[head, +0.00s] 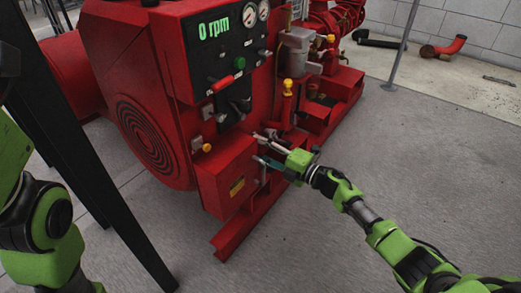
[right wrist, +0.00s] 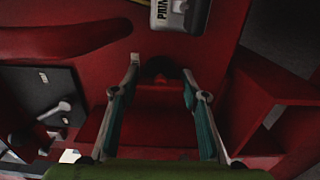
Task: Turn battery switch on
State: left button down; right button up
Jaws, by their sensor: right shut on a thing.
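The red pumpset has a red box (head: 225,180) with a yellow label low on its front. My right gripper (head: 258,148) reaches in from the right at the box's upper right edge. In the right wrist view its two teal-padded fingers stand on either side of a dark, rounded part (right wrist: 160,68), which I take as the battery switch. The gripper (right wrist: 160,80) is shut on this part, with the fingers well apart. The switch is dim there, and its on or off position cannot be read. My left gripper is out of view; only its arm shows at the left.
Above the box is a black control panel (head: 225,50) reading 0 rpm, with gauges and a red-handled lever (head: 221,84). A grey post (head: 405,45) and a loose red pipe (head: 443,47) are at the back right. The concrete floor (head: 440,150) at right is clear.

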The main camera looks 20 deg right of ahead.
dwell(0.5)
jog(key=o, duration=1.1)
jog(key=shift+o, duration=0.2)
jog(key=v, duration=1.2)
